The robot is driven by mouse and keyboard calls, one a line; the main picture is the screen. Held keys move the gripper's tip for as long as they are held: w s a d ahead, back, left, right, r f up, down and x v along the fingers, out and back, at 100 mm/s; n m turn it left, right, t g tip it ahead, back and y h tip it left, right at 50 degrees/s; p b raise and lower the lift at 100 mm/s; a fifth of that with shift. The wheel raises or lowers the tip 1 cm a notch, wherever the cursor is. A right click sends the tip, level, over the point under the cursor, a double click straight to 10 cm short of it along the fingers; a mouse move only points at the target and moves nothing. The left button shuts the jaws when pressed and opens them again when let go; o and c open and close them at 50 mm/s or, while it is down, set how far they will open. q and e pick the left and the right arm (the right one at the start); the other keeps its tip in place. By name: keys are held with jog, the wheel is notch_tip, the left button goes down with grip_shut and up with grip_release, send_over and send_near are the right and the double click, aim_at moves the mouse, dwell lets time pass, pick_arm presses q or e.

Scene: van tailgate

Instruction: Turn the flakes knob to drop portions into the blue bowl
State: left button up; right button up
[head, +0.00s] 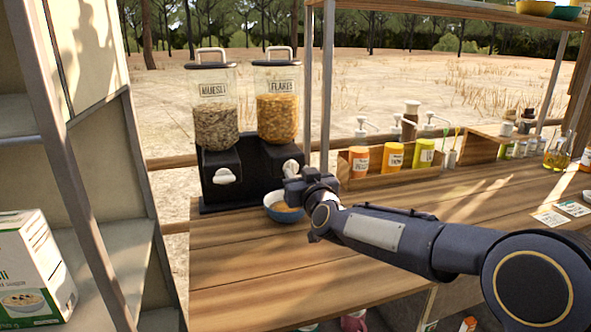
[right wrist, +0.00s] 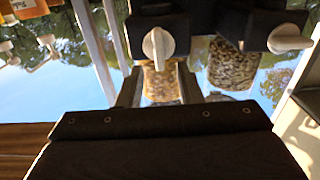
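The flakes dispenser (head: 277,105) is a clear hopper of orange flakes on a black base. Its white knob (head: 291,166) faces front and also shows in the right wrist view (right wrist: 158,46). The blue bowl (head: 285,213) stands below, partly hidden by my right gripper; something brownish shows inside it. My right gripper (head: 292,184) is in front of the flakes knob, above the bowl. In the inverted right wrist view, its two fingers stand apart with the knob beyond their gap; contact is not visible. My left gripper is not in view.
The muesli dispenser (head: 214,110) with its own white knob (head: 224,176) stands just left. A wooden rack of sauce bottles (head: 358,163) stands to the right. The counter (head: 240,262) in front is clear. A cereal box (head: 30,265) sits on a shelf at left.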

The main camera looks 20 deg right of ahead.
aim_at(296, 168)
jog(key=shift+w, duration=1.55)
jog(key=shift+c, duration=0.4)
grip_shut()
jog(key=shift+m, duration=0.3)
jog(key=m, duration=0.1)
jog(key=m+b, duration=0.2)
jog(key=shift+d+f+m, duration=0.15)
jog(key=shift+d+m, duration=0.1)
jog(key=shift+m, duration=0.15)
jog(key=shift+d+f+m+b, duration=0.2)
jog(key=shift+m+b, duration=0.7)
jog(key=shift+m, duration=1.35)
jog(key=shift+d+f+m+b, duration=0.15)
jog(key=shift+m+b, duration=0.75)
jog(key=shift+m, duration=1.3)
jog(key=shift+d+f+m+b, duration=0.15)
jog(key=shift+m+b, duration=0.75)
jog(key=shift+m, duration=1.35)
